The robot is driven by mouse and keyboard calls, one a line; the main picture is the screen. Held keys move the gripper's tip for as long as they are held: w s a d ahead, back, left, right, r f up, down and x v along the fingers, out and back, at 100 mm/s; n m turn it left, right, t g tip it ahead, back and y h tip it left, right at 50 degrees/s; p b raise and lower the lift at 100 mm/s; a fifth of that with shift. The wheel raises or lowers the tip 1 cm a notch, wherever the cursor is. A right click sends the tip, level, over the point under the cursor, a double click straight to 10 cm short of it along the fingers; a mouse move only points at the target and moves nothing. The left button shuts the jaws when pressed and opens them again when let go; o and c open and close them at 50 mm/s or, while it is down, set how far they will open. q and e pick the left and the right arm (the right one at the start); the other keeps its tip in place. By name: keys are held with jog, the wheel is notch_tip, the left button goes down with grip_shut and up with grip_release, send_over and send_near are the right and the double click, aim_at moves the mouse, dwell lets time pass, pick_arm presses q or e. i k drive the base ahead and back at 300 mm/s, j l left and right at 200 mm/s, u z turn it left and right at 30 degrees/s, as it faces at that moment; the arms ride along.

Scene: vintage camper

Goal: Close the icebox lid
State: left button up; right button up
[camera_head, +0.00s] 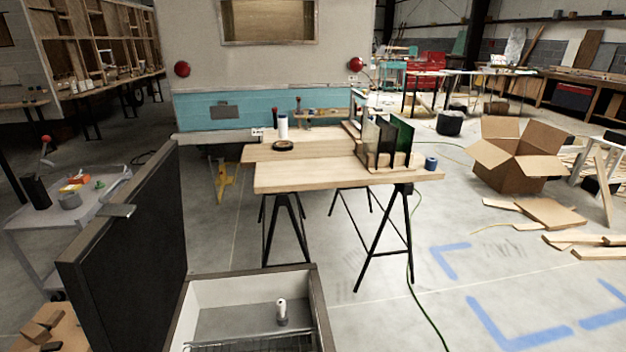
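The icebox (318,305) stands low at the front, a box with a dark rim and pale inner walls. Its dark lid (130,255) stands open and roughly upright along the icebox's left side. A small metal latch piece (117,211) sticks out near the lid's top edge. Inside the icebox are a small white cylinder (281,312) and a wire rack (250,344) at the bottom edge of the view. Neither of my grippers shows in the head view.
A wooden table on black trestles (330,175) stands behind the icebox. A grey cart (75,215) with small items is at the left, beyond the lid. Wood blocks (42,325) lie at the lower left. The floor right of the icebox is open, with a green cable (425,310).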

aim_at(123, 276)
jog(key=j+u, duration=0.1)
jog(key=j, duration=0.35)
jog(key=i+j+u, duration=0.15)
jog(key=j, duration=0.35)
jog(key=j+u, duration=0.1)
jog(key=j, duration=0.35)
jog(key=i+j+u, duration=0.1)
jog(key=j, duration=0.35)
